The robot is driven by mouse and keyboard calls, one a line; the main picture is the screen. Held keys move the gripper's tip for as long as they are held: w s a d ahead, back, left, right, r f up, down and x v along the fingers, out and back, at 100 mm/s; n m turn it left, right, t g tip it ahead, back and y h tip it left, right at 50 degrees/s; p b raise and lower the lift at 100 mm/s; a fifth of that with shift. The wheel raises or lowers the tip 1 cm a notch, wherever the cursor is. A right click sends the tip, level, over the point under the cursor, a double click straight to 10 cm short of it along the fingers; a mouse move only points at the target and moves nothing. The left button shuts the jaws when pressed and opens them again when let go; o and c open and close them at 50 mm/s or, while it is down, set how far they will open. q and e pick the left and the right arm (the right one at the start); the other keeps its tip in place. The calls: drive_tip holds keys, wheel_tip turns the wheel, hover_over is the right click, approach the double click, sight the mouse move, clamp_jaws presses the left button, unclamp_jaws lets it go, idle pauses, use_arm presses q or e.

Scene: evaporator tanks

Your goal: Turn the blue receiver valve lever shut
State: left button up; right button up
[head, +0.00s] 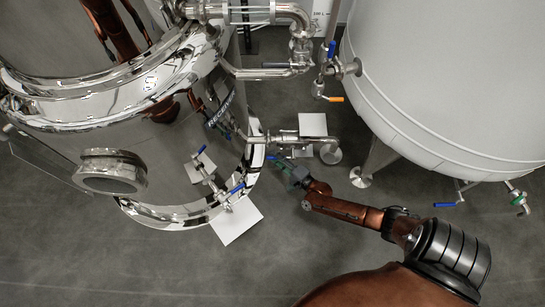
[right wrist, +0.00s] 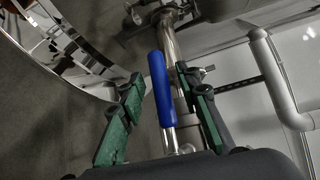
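The blue lever (right wrist: 161,88) stands between the two green fingers of my right gripper (right wrist: 165,95) in the right wrist view, with a gap to each finger. Its metal stem runs down towards the palm, and a steel pipe and valve body lie behind it. In the head view, the blue lever (head: 275,157) shows as a small tip at the steel pipe fitting low between the tanks. My right gripper (head: 289,170) is beside that lever, open. My left gripper is not in view.
The polished steel tank (head: 90,110) is at left, and the large pale tank (head: 450,75) at upper right. Other blue-handled valves sit nearby, one low on the steel tank (head: 237,187) and one at the upper pipe (head: 332,49). Grey floor below is clear.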

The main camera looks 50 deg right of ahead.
drive_tip(key=shift+w, duration=0.2)
drive_tip(key=shift+c, duration=0.7)
clamp_jaws()
